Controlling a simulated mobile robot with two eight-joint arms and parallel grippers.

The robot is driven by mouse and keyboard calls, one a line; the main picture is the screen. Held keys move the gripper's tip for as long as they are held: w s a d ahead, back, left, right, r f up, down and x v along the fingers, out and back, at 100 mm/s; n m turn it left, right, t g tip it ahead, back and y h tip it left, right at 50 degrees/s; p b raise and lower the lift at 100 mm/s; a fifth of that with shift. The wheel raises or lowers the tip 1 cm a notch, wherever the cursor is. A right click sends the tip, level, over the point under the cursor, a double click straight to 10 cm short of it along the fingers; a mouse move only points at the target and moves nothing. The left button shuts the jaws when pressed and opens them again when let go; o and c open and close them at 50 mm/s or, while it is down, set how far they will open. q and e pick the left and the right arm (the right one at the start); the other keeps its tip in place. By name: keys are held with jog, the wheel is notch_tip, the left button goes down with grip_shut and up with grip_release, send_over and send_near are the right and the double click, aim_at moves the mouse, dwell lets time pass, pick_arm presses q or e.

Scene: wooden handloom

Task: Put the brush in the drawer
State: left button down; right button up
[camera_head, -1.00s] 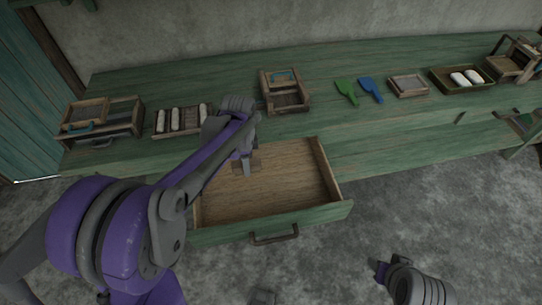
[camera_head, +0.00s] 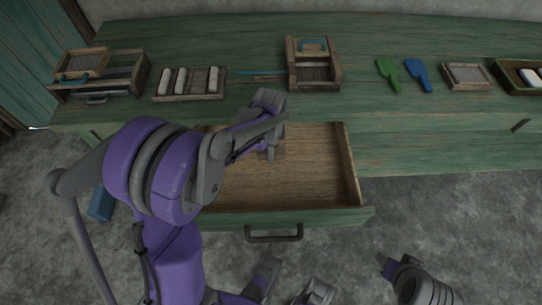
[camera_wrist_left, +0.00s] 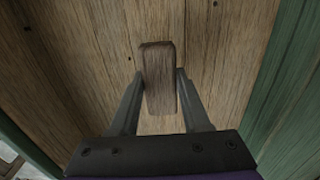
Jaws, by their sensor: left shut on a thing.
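The brush is a brown wooden block (camera_wrist_left: 158,85) in the left wrist view, held between the two fingers of my left gripper (camera_wrist_left: 158,95), which is shut on it. In the head view my left gripper (camera_head: 270,152) is over the inside of the open drawer (camera_head: 310,185), toward its back. Drawer-floor planks fill the wrist view behind the brush; I cannot tell whether the brush touches them. In the head view the gripper mostly hides the brush. My right gripper is not clearly seen.
The green bench top (camera_head: 210,40) carries a slotted rack with white rolls (camera_head: 190,82), a wooden box (camera_head: 313,65), a green scoop (camera_head: 388,72), a blue scoop (camera_head: 417,74) and a small tray (camera_head: 466,76). The drawer's front panel (camera_head: 225,222) and side walls stand around the gripper.

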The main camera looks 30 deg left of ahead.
pick_arm(q)
jog(key=shift+f+b, duration=0.3)
jog(key=shift+f, duration=1.6)
jog(key=shift+f, duration=0.2)
jog(key=shift+c, duration=1.8)
grip_release()
jog(key=shift+r, duration=0.15)
